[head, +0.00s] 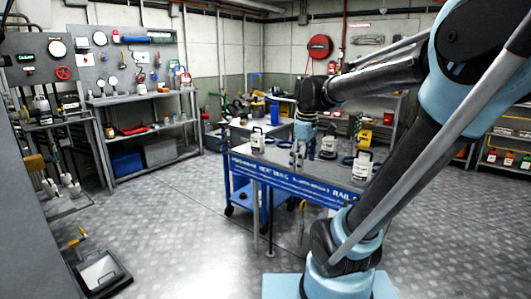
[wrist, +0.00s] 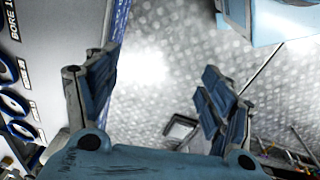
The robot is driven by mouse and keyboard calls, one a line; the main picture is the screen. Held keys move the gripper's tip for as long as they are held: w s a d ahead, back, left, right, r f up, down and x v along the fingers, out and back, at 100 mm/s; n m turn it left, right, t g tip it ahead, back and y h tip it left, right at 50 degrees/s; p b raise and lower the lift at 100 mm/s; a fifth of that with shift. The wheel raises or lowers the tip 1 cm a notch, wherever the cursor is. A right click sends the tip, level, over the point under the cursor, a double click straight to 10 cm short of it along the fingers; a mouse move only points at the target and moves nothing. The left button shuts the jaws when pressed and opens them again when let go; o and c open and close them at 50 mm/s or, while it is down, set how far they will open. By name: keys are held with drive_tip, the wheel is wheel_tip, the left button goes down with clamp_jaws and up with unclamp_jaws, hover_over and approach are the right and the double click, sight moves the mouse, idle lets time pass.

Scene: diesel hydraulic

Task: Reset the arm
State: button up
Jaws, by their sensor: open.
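My arm (head: 405,150), black and light blue, rises from its base at the lower right of the head view. It bends at the top right and reaches back left toward the middle. My gripper (head: 297,160) hangs from its end, fingers downward, at the near left part of the blue cart's top in the head view. In the wrist view the two blue-padded fingers of my gripper (wrist: 160,85) are wide apart. Nothing is between them but a view of the grey floor (wrist: 150,50) below. Whether the gripper touches the cart is not clear.
The blue cart (head: 290,180) carries white canisters (head: 355,168) and dark rings. Shelves (head: 150,125) and a control panel (head: 50,62) stand left. A black tray (head: 98,270) lies on the floor. The front-middle floor is clear.

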drive_tip(key=s+d+f+m, duration=0.3)
drive_tip(key=s+f+m, duration=0.2)
drive_tip(key=s+f, duration=0.2)
drive_tip(key=s+d+f+m+t, duration=0.1)
drive_tip(key=s+d+f+m, duration=0.2)
drive_tip(key=s+f+m, duration=0.3)
drive_tip(key=shift+s+f+m, duration=0.3)
drive_tip(key=shift+s+f, duration=0.2)
drive_tip(key=shift+f, duration=0.05)
